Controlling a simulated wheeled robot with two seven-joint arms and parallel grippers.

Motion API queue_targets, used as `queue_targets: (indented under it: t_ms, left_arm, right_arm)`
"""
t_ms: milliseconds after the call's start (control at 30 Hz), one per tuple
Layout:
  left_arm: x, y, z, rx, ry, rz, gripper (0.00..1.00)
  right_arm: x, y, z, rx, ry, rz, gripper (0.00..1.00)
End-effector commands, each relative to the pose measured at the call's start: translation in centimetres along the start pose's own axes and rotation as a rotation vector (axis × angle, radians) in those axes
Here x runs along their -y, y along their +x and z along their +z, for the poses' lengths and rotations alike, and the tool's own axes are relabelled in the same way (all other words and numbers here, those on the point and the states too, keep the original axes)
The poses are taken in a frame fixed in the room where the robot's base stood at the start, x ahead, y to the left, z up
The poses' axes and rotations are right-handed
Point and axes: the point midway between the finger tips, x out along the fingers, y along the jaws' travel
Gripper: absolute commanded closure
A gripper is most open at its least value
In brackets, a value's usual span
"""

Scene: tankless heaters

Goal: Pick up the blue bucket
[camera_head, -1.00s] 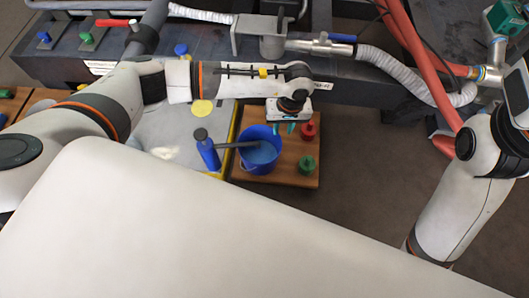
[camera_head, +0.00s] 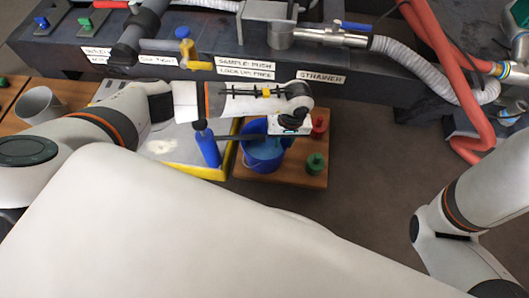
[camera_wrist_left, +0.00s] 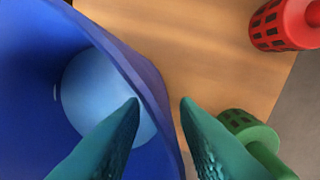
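The blue bucket (camera_head: 258,163) stands upright on a small wooden board, with a lighter blue patch inside. My left gripper (camera_head: 284,137) is over the bucket's right rim. In the left wrist view the gripper (camera_wrist_left: 160,101) is open, its two teal fingers apart. The bucket (camera_wrist_left: 145,75) has its wall passing between them: the left finger is over the inside and the right finger is outside. I cannot tell if either finger touches the wall. My right arm shows at the right edge of the head view, but its gripper is out of view.
A red knobbed piece (camera_head: 319,126) and a green one (camera_head: 316,163) stand on the wooden board (camera_head: 300,180), right of the bucket. A blue bottle (camera_head: 208,150) is on the left. A dark labelled bench (camera_head: 365,85) with pipes runs behind. Bare floor is at right.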

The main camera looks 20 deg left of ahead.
Motion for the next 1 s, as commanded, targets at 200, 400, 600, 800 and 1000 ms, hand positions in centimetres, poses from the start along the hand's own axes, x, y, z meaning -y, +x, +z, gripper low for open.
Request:
queue_targets:
  t_ms: [200,400,600,800,1000]
  left_arm:
    - [0.04,0.00,0.01,0.000,0.000,-0.001,0.72]
    - [0.04,-0.01,0.02,0.000,0.000,-0.001,1.00]
    - [0.05,-0.04,0.03,0.001,0.000,-0.002,1.00]
    - [0.05,-0.09,0.04,0.001,0.000,-0.002,1.00]
    - [0.02,-0.60,0.12,0.002,-0.003,-0.002,1.00]
  right_arm:
    - [-0.01,0.07,0.04,0.002,0.000,0.000,1.00]
    - [-0.01,0.07,0.06,0.002,0.000,0.001,1.00]
    - [-0.02,0.07,0.07,0.002,0.000,0.001,1.00]
    - [-0.02,0.10,0.06,0.002,0.000,0.001,1.00]
    - [0.06,0.44,-0.08,0.002,0.000,0.001,1.00]
